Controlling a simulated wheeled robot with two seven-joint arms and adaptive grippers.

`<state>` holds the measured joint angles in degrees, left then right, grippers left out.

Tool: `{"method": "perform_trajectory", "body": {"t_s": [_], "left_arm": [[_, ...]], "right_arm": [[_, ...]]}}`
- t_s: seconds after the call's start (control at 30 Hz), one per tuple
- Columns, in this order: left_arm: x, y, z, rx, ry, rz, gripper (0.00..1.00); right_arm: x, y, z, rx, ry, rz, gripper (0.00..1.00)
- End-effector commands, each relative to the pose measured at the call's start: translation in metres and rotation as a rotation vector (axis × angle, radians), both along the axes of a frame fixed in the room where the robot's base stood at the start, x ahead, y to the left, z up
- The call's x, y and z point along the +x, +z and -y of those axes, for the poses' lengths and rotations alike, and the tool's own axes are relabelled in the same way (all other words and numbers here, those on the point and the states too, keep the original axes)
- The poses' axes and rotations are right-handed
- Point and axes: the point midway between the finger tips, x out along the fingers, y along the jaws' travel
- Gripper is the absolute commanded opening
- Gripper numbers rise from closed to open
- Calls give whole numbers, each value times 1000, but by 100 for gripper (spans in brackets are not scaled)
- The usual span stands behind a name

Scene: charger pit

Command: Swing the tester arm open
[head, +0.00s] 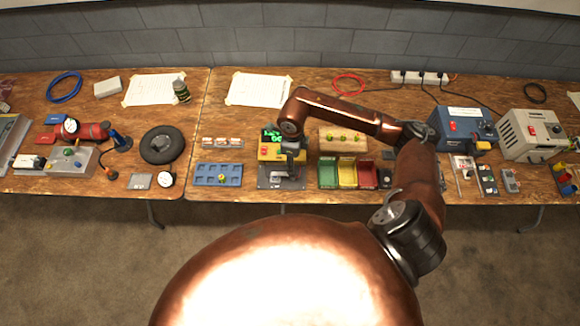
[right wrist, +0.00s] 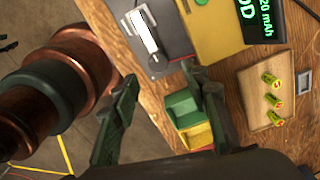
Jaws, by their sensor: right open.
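The tester, a yellow box (head: 268,153) with a green-lit display, stands near the middle of the bench with a dark grey plate (head: 270,183) in front. In the right wrist view the yellow box (right wrist: 212,32) and lit display (right wrist: 266,20) are at the top. A pale bar with a metal end (right wrist: 143,35), which looks like the tester arm, lies over the grey plate (right wrist: 175,40). My right gripper (right wrist: 160,76) is open and empty, its fingers apart and just short of the bar in the picture. In the head view the right gripper (head: 291,164) is over the tester, partly hiding it. My left gripper is not in view.
Green, yellow and red bins (head: 348,186) stand right of the tester, with a wooden block (head: 343,131) of several cells behind. A blue tray (head: 217,183) is to its left. A blue box (head: 462,128) stands at the right.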

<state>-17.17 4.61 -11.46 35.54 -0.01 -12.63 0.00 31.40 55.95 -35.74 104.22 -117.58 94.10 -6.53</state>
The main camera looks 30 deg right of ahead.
Motion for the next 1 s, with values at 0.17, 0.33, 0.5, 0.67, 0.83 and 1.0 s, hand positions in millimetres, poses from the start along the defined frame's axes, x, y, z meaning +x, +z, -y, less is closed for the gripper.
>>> {"method": "perform_trajectory", "body": {"t_s": [0.17, 0.33, 0.5, 0.67, 0.83, 1.0], "left_arm": [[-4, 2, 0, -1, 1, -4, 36], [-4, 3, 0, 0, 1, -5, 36], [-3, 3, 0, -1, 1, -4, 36], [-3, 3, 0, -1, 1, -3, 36], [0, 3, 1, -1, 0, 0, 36], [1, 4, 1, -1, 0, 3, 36]], "right_arm": [[-2, -29, -2, 6, 0, -4, 42], [-1, -53, -3, 6, 1, -2, 42], [0, -66, -3, 6, 3, -1, 42], [0, -69, -3, 6, 4, -1, 42], [0, -69, -3, 7, 4, 0, 40], [0, -69, -3, 7, 4, 0, 28]]}}
